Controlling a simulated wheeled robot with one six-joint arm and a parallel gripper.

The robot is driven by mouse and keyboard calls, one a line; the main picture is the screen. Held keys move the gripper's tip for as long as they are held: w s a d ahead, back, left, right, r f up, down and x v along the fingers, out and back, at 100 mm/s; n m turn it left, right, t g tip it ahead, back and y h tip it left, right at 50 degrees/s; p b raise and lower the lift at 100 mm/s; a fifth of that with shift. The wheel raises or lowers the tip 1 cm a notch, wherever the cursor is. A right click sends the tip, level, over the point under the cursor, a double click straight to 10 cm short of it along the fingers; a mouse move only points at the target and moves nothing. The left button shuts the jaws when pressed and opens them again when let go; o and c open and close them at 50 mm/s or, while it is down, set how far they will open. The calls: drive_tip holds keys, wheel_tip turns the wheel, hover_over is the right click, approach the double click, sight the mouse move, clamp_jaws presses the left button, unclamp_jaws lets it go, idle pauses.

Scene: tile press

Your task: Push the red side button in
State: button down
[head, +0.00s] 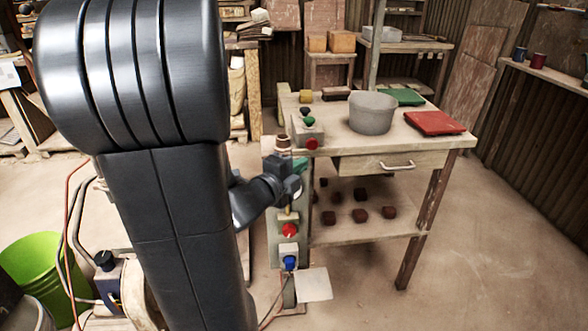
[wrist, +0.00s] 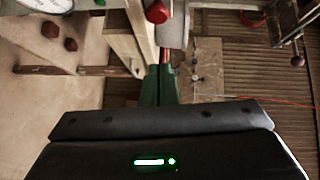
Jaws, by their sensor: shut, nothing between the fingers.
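A round red button (head: 312,144) sticks out of the near side of a small grey control box on the table's left corner, in the head view. In the wrist view a red knob (wrist: 157,12) shows at the top edge, beside a pale grey surface; it looks like the same button. My gripper (head: 299,165) is just below and left of the button in the head view. Its green fingers (wrist: 160,72) are closed together and empty, short of the red knob in the wrist view. I cannot tell the exact gap to the button.
Another red button (head: 289,230) and a blue one (head: 289,262) sit lower on the post. A green button (head: 309,121) is on top of the box. A grey pot (head: 372,112), red tile (head: 435,122) and green tile (head: 404,96) are on the table. Floor to the right is clear.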

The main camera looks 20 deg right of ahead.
sight(310, 143)
drive_tip(key=shift+w+d+f, duration=0.15)
drive_tip(key=shift+w+d, duration=0.8)
drive_tip(key=shift+w, duration=0.25)
drive_tip(key=shift+w+d+f, duration=0.2)
drive_tip(key=shift+w+d, duration=0.75)
drive_tip(key=shift+w, duration=0.3)
drive_tip(key=shift+w+d+f, duration=0.15)
drive_tip(key=shift+w+d, duration=0.8)
drive_tip(key=shift+w, duration=0.25)
drive_tip(key=shift+w+d+f, duration=0.1)
drive_tip(key=shift+w, duration=0.45)
drive_tip(key=shift+w+b, duration=0.35)
drive_tip(key=shift+w, duration=0.05)
drive_tip(key=shift+r, duration=0.35)
